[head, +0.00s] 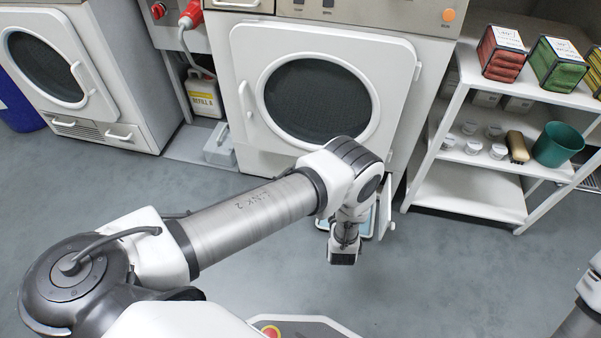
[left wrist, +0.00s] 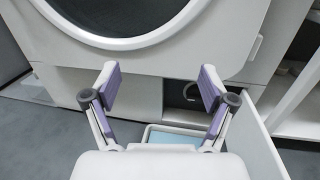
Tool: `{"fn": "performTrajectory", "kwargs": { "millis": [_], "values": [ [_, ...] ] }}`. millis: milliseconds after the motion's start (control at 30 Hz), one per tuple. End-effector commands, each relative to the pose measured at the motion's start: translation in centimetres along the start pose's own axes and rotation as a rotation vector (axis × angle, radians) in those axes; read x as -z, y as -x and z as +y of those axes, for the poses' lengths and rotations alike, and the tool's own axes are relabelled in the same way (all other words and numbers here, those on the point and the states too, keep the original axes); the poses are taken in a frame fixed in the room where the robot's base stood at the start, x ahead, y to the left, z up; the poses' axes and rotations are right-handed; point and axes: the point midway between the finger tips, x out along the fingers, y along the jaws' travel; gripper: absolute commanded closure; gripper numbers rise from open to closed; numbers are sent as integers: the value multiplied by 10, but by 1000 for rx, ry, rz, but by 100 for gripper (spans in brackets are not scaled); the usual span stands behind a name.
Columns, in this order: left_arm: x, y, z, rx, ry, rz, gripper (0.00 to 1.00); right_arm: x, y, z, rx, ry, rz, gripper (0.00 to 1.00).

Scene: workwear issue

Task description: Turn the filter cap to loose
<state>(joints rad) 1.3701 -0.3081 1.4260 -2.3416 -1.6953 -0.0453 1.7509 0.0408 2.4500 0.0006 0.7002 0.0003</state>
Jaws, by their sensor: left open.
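The filter cap (left wrist: 189,92) shows in the left wrist view as a small round shape in a dark square recess low on the front of the middle machine. The right finger partly covers it, and its turn position cannot be read. In the head view my arm hides it. My left gripper (left wrist: 158,84) is open and empty, its two purple-padded fingers spread before the panel, with the cap near the right finger. In the head view the left gripper (head: 343,255) points down in front of the machine. My right gripper is out of view.
An open flap (left wrist: 258,145) stands out right of the recess. A shallow tray (left wrist: 148,135) with a light blue inside lies below it. A white shelf unit (head: 470,190) stands to the right, and a yellow-labelled canister (head: 203,102) to the left. The front floor is clear.

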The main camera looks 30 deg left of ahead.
Motion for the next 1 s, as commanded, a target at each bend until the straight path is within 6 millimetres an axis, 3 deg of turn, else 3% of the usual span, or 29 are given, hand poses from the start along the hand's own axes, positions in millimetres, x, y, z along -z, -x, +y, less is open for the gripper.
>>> {"fn": "performTrajectory", "kwargs": {
  "millis": [300,500,1000],
  "values": [
    [-4,-16,73,-218,-57,118,16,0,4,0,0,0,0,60],
    [-2,-14,105,-320,-72,186,16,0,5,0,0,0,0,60],
    [-2,-12,113,-345,-75,201,16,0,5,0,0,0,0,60]
  ]
}}
